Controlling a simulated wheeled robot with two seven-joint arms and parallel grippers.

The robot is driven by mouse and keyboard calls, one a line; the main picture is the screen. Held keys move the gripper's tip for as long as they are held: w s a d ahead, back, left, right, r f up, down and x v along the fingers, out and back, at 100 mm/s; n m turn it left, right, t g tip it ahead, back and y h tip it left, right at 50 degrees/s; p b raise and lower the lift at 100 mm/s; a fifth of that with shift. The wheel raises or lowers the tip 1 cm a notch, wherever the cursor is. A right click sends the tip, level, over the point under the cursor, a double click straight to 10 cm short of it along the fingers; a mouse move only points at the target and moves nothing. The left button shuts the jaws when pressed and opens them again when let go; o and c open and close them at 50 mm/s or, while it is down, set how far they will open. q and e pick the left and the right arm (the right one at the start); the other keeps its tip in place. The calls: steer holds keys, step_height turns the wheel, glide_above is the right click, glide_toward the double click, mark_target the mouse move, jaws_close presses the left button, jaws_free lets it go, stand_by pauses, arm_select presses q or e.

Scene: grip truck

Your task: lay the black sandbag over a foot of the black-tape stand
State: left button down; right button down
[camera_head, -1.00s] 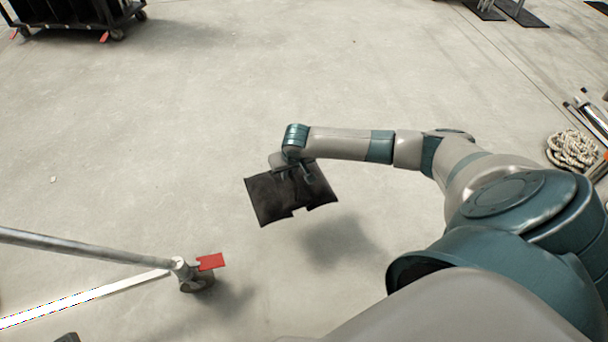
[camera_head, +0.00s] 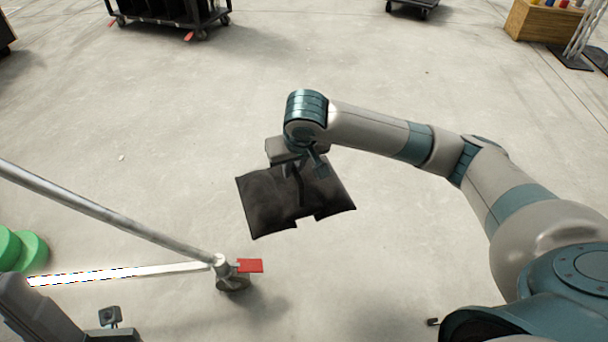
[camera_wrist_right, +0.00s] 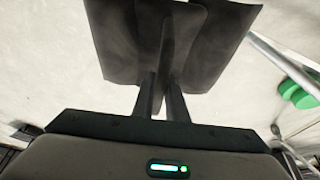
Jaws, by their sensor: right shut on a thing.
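The black sandbag (camera_head: 270,200) hangs from my right gripper (camera_head: 300,170), which is shut on it, above the floor. In the right wrist view, the fingers grip the middle of the sandbag (camera_wrist_right: 130,50). To the left and below in the head view is a stand part: a grey metal tube (camera_head: 120,215) and a pale leg (camera_head: 120,273) meet at a dark caster (camera_head: 233,283) with a red brake tab (camera_head: 250,265). The sandbag is apart from it. No black tape shows on the visible part.
Green round objects (camera_head: 25,250) stand at the left edge. A black wheeled cart (camera_head: 170,15) and a wooden crate (camera_head: 540,20) are at the back. The middle floor is clear.

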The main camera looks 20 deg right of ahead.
steer(key=s+a+r+n, duration=0.1)
steer(key=s+r, duration=0.3)
steer(key=r, duration=0.4)
steer(key=shift+s+a+r, duration=0.2)
steer(key=shift+a+r, duration=0.05)
steer(key=shift+a, duration=0.55)
